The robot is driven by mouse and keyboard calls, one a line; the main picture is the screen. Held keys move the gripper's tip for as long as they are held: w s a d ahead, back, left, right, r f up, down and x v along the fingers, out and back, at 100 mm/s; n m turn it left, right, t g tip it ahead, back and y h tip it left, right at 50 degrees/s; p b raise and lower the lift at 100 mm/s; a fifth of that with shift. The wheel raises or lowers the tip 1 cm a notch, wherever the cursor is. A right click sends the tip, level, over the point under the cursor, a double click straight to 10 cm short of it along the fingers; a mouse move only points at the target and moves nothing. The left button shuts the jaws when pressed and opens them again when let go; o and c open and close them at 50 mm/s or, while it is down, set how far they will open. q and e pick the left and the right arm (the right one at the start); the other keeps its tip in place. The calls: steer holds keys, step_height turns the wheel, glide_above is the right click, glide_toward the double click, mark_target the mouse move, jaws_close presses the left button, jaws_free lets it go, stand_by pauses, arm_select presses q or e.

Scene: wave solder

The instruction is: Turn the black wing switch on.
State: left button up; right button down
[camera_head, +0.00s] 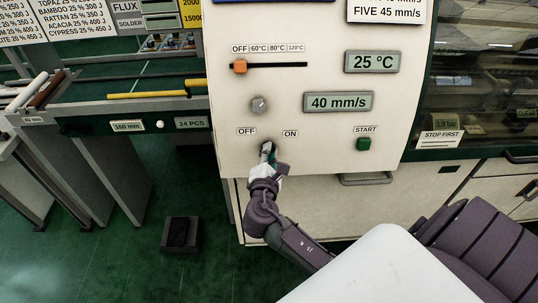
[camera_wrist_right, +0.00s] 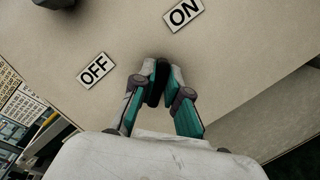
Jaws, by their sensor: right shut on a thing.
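The black wing switch (camera_wrist_right: 157,84) is on the cream machine panel, between the OFF label (camera_wrist_right: 95,70) and the ON label (camera_wrist_right: 183,13). In the wrist view only a dark, narrow part of it shows between my fingertips. My right gripper (camera_head: 267,152) reaches up to the panel from below and is shut on the switch; it also fills the middle of the wrist view (camera_wrist_right: 157,76). The fingers hide most of the switch in the head view, so I cannot tell which label it points at. My left gripper is not in view.
A grey knob (camera_head: 259,104) sits above the switch, and an orange slider (camera_head: 240,67) above that. A green START button (camera_head: 364,144) is to the right. A drawer handle (camera_head: 366,179) is below. A dark box (camera_head: 181,234) stands on the green floor.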

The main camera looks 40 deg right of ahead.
steer(key=shift+f+m, duration=0.15)
steer(key=shift+m, duration=0.45)
steer(key=shift+g, duration=0.3)
steer(key=c, duration=1.2)
jaws_free()
steer(key=v, duration=1.2)
steer(key=shift+f, duration=0.1)
